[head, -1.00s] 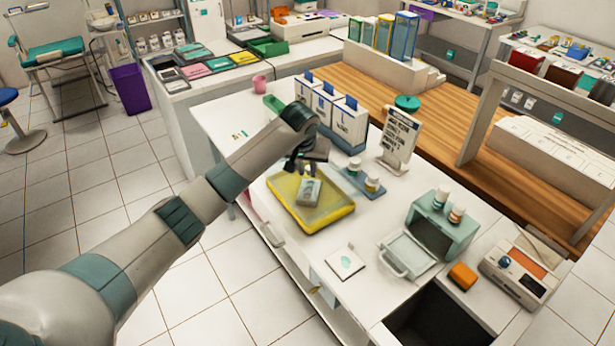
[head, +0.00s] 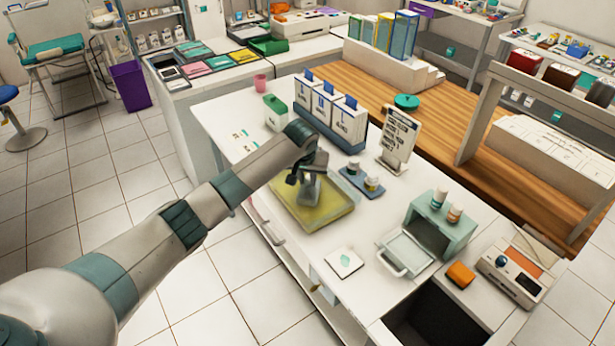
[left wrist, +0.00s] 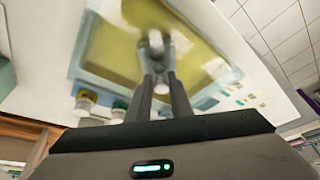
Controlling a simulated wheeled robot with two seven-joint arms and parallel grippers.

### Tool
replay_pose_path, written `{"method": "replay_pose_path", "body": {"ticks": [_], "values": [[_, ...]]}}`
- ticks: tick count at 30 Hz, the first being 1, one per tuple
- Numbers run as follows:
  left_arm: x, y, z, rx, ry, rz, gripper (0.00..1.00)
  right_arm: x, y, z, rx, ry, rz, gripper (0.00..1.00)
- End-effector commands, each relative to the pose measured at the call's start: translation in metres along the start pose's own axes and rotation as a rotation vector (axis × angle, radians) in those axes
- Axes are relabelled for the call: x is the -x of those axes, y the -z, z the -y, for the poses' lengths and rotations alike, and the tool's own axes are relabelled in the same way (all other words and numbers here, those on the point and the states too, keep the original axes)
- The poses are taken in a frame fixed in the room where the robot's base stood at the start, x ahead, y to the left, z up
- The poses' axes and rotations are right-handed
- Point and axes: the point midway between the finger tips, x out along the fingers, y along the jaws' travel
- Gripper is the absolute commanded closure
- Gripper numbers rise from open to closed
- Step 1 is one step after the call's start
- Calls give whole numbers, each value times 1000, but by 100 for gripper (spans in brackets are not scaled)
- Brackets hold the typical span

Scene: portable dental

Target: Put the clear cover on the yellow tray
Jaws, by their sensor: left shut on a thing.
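The yellow tray (head: 291,212) lies near the left edge of the white counter. The clear cover (head: 338,204) shows over it as a pale, see-through sheet with a light edge, and yellow shows through. Whether the cover touches the tray all round cannot be told. My left gripper (head: 306,176) is above the middle, shut on a grey piece that seems to be the cover's handle. In the left wrist view the gripper (left wrist: 158,78) points down at the yellow area, and the pale rim (left wrist: 110,80) runs around it; this view is blurred. My right gripper is not in view.
Just behind the tray stand a blue holder with small bottles (head: 362,184) and white boxes (head: 330,112). A sign (head: 398,138) is behind them. A white square pad (head: 344,262) lies in front, and a teal open box (head: 436,226) stands to the right.

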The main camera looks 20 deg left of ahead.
Motion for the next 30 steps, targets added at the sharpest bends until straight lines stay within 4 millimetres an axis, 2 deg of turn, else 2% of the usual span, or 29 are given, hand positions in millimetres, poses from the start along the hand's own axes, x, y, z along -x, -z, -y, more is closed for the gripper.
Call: {"method": "replay_pose_path", "body": {"ticks": [13, 14, 15, 16, 30], "values": [[-5, -2, -1, 0, -1, 0, 100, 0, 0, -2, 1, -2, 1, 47], [-5, -2, 0, 0, -1, 0, 74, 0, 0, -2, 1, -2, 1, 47], [-5, -2, 0, 0, -1, 0, 64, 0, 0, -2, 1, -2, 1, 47], [-5, -2, 0, 0, -1, 0, 62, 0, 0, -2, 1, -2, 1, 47], [2, 0, 0, 0, -1, 0, 62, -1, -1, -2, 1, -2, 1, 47]]}}
